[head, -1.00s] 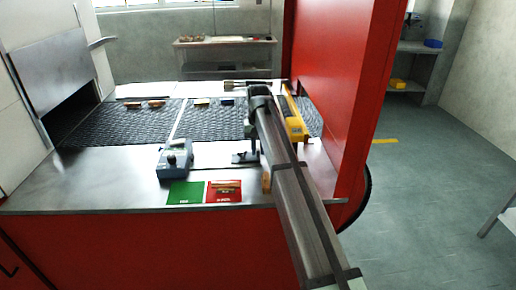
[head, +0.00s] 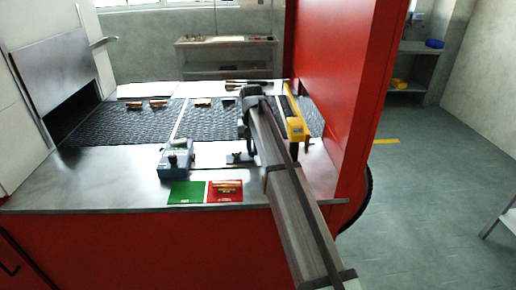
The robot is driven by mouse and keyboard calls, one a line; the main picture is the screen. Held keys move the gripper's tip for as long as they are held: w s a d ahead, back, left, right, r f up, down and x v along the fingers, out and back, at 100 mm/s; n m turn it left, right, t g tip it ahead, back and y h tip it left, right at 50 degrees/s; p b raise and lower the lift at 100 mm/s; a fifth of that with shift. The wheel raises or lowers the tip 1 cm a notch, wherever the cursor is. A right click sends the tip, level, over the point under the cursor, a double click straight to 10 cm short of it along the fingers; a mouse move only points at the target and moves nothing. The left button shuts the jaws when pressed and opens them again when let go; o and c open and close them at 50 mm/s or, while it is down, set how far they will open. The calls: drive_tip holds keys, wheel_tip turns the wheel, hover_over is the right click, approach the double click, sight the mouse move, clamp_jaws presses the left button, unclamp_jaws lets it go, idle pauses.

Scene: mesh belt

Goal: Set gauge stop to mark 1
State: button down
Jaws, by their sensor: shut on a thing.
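My arm reaches from the lower right over the metal worktop, and my gripper (head: 244,150) points down at the worktop, right of the grey-blue gauge device (head: 176,158). A small dark flat piece (head: 238,158) lies at the fingertips. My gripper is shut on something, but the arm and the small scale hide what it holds. I cannot make out the gauge stop or its marks clearly. A yellow bar-shaped device (head: 296,127) stands just right of my arm.
A green card (head: 187,193) and a red card (head: 224,197) with brass-coloured parts (head: 226,186) lie at the front edge. The dark mesh belt (head: 110,125) behind carries several small parts. A red upright panel (head: 345,100) bounds the right side. The worktop's left front is clear.

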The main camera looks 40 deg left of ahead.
drive_tip(key=c, duration=1.2)
unclamp_jaws()
drive_tip(key=shift+s+a, duration=0.2)
drive_tip(key=shift+a, duration=0.05)
drive_tip(key=shift+o, duration=0.2)
wheel_tip(320, 180, up, 14)
drive_tip(key=shift+f, duration=0.1)
